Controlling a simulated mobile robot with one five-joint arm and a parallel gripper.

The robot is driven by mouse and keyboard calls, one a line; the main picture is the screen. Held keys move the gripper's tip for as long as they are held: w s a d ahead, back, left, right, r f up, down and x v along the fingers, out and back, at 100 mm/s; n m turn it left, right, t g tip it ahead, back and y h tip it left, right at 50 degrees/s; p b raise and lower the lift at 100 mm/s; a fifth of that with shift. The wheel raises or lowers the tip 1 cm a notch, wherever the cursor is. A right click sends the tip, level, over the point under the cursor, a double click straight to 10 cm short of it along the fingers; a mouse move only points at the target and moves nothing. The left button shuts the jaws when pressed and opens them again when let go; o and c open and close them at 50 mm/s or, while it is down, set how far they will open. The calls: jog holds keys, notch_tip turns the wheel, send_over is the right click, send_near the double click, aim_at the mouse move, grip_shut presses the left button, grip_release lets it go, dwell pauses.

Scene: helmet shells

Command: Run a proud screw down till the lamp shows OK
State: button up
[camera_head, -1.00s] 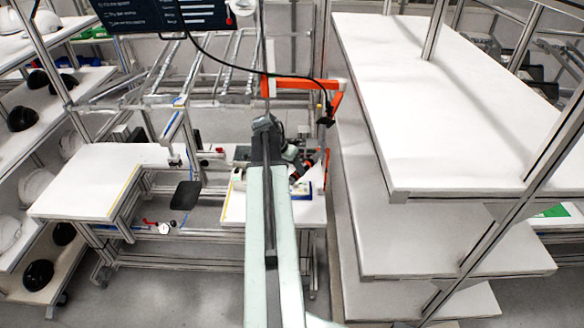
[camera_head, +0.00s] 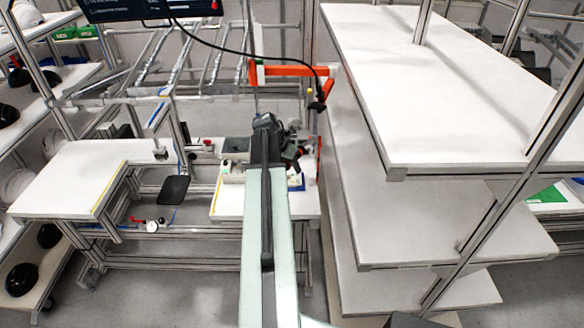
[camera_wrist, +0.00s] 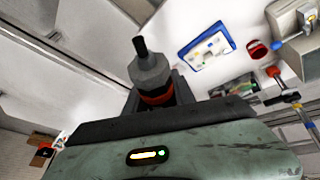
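My gripper (camera_wrist: 155,94) is shut on a driver-like tool (camera_wrist: 149,70). The tool has a grey collar, an orange-red band and a thin black tip pointing up in the wrist view. In the head view my arm reaches over the small white bench (camera_head: 228,203), and it hides much of the gripper and tool. A blue-edged white tray or fixture (camera_wrist: 207,47) lies beyond the tool, apart from it. Its blue edge shows in the head view (camera_head: 298,182). I cannot make out a proud screw or a lamp reading OK.
A tall white shelf unit (camera_head: 450,90) stands close on the right. A white bench (camera_head: 70,185) is at left. An orange frame (camera_head: 288,71) with a hanging cable rises behind the small bench. A red round item (camera_wrist: 257,49) lies beside the tray. Grey floor shows at bottom right.

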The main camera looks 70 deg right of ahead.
grip_shut()
dwell(1.0)
dwell(0.4)
jog(key=shift+a, duration=0.1)
